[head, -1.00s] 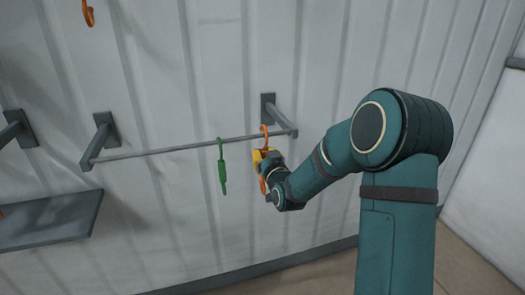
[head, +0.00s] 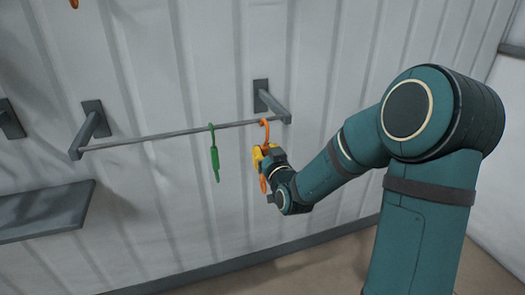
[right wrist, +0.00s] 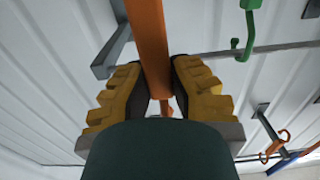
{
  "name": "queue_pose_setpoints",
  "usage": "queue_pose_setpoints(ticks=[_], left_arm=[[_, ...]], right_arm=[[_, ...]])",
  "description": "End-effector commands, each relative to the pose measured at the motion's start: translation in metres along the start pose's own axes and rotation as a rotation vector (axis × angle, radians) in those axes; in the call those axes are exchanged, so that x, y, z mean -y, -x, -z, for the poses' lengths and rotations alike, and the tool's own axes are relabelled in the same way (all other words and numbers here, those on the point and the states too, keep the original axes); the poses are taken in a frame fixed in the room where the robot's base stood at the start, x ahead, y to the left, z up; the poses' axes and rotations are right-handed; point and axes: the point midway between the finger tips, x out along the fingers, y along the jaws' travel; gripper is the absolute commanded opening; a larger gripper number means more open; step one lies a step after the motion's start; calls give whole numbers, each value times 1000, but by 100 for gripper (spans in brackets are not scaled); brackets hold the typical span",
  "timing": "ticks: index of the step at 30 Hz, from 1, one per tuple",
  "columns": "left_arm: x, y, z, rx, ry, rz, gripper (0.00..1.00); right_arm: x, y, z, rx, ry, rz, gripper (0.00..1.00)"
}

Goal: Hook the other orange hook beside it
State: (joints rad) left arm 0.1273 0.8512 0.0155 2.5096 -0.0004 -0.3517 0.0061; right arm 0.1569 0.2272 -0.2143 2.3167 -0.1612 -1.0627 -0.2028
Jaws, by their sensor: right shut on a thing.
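My right gripper (head: 265,157) is shut on an orange hook (head: 266,131) just below the right end of the grey rail (head: 150,139). The hook's curved top is at the height of the rail; I cannot tell whether it rests on it. In the right wrist view the orange shank (right wrist: 149,45) stands between the two yellow fingers of my right gripper (right wrist: 160,85). A green hook (head: 214,157) hangs on the rail to the left, apart from the orange one; it also shows in the right wrist view (right wrist: 247,30). My left gripper is not in view.
Two wall brackets (head: 271,101) (head: 92,123) carry the rail. A grey shelf (head: 45,212) is at lower left. Part of another orange thing (head: 74,4) shows at the top edge. In the right wrist view an orange hook (right wrist: 275,147) is at lower right.

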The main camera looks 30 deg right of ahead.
Motion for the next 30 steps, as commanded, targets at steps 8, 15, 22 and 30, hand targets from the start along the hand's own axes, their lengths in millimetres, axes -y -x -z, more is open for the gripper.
queue_pose_setpoints(ticks=[8, 15, 22, 30], left_arm=[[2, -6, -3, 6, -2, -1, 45], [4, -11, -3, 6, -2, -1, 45], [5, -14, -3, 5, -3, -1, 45], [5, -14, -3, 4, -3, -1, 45]], right_arm=[[0, 18, 0, -2, -1, 0, 0], [0, 33, 0, -2, 0, 0, 0], [0, 43, 0, -2, 0, 0, 0], [0, 47, 0, -1, 0, 0, 0]])
